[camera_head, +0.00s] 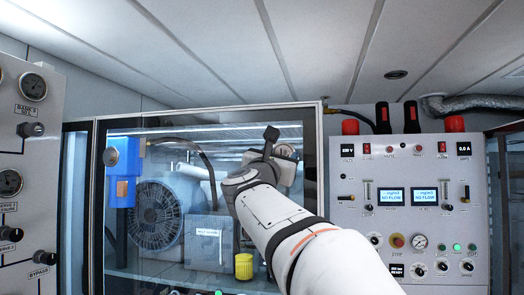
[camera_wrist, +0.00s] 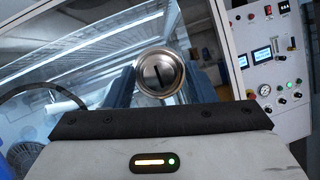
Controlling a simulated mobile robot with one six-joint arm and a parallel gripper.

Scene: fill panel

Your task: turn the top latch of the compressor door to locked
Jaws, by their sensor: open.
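The compressor door (camera_head: 150,128) is a large clear panel in a pale frame, and it looks closed. The top latch (camera_wrist: 160,76) is a round metal disc with a dark slot, seen in the wrist view. The slot stands nearly upright in that view, its top leaning slightly left. My gripper (camera_wrist: 161,92) is open, with one dark finger on each side of the latch; I cannot tell whether they touch it. In the head view my gripper (camera_head: 282,160) is at the door's upper right, and I cannot make out the latch clearly there.
Behind the door are a fan-like compressor (camera_head: 158,215), a blue filter unit (camera_head: 122,160) and a yellow cylinder (camera_head: 244,266). A control panel (camera_head: 408,180) with switches and screens stands to the right. A gauge panel (camera_head: 30,150) stands at the left.

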